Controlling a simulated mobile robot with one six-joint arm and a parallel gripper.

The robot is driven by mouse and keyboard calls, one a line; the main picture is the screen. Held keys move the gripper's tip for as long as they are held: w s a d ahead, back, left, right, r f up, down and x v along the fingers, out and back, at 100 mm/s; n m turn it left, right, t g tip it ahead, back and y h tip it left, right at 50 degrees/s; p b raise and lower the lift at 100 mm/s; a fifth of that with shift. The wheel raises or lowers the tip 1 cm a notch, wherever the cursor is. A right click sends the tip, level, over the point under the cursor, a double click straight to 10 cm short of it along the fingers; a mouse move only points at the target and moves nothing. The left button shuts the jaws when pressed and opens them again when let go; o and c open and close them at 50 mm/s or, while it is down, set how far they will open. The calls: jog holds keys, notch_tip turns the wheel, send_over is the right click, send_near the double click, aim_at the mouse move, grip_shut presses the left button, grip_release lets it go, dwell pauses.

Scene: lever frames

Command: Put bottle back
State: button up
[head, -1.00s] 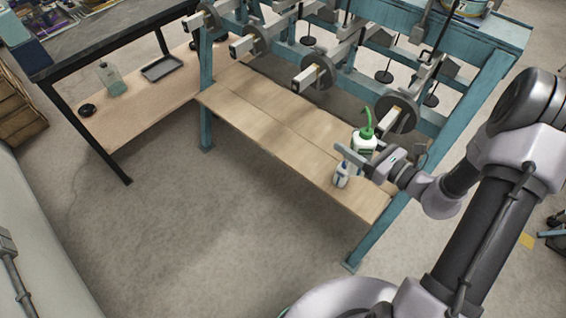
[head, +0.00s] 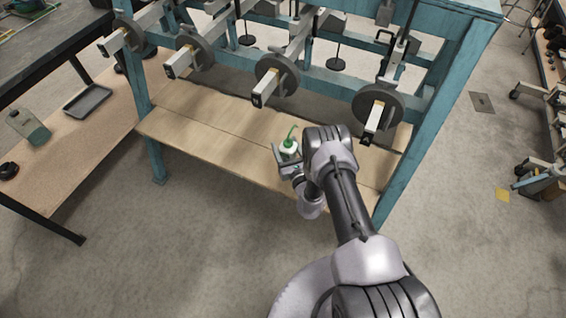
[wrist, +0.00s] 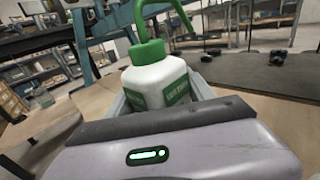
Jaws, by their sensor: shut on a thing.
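The bottle (head: 289,151) is white with a green cap and a bent green spout. My gripper (head: 284,160) is shut on it and holds it upright in front of the low wooden shelf. In the head view it overlaps the shelf boards, and I cannot tell how high it is above them. In the wrist view the bottle (wrist: 155,82) stands between the fingers, with green label print facing me. Its lower part is hidden by the gripper body.
The wooden shelf (head: 205,118) lies under a teal frame (head: 157,160) with several weighted levers and discs (head: 277,76) above. At left, a lower shelf holds a clear bottle (head: 28,128) and a grey tray (head: 88,99). The floor (head: 170,240) in front is clear.

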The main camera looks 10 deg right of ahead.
jog(key=f+b, duration=0.1)
jog(key=f, duration=0.1)
jog(key=f+b, duration=0.1)
jog(key=f, duration=0.2)
jog(key=f+b, duration=0.1)
jog(key=f, duration=0.1)
jog(key=shift+s+f, duration=0.25)
jog(key=shift+f, duration=0.1)
jog(key=shift+r, duration=0.25)
jog(key=o, duration=1)
jog(key=shift+f, duration=0.2)
jog(key=shift+c, duration=0.2)
jog(key=shift+r, duration=0.15)
jog(key=s+p, duration=0.2)
jog(key=s, duration=0.1)
jog(key=s+d+p, duration=0.1)
jog(key=s+p, duration=0.1)
jog(key=s, duration=0.2)
jog(key=s+d+p, duration=0.1)
jog(key=s+p, duration=0.1)
jog(key=s, duration=0.2)
jog(key=shift+r, duration=0.2)
jog(key=shift+s+f, duration=0.15)
jog(key=shift+s, duration=0.3)
